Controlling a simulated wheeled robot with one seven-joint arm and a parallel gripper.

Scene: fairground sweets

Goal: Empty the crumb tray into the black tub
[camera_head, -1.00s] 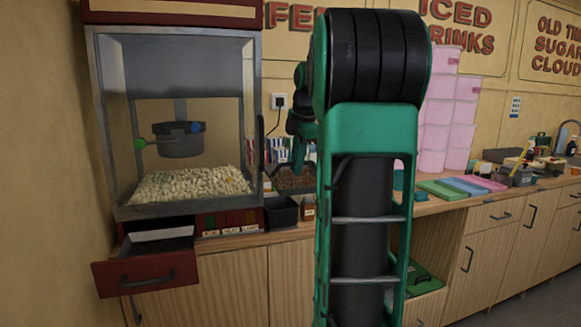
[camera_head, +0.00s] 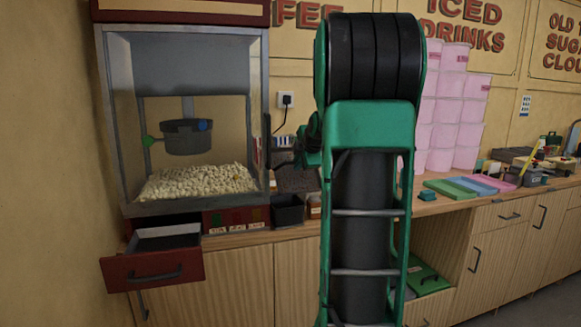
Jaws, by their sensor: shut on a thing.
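My gripper (camera_head: 303,157) is shut on the dark grey crumb tray (camera_head: 297,180), and my arm partly hides it. The tray is held in the air above the black tub (camera_head: 288,211), tilted with a broad grey face towards the camera. I cannot clearly tell whether crumbs are still on it. The black tub stands upright on the counter, right of the popcorn machine (camera_head: 185,120). The inside of the tub is too dark to make out.
A red-fronted drawer (camera_head: 152,270) stands pulled out below the popcorn machine. A small brown jar (camera_head: 314,207) stands close to the right of the tub. Pink tubs (camera_head: 455,110) and coloured boards (camera_head: 470,186) are further right on the counter.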

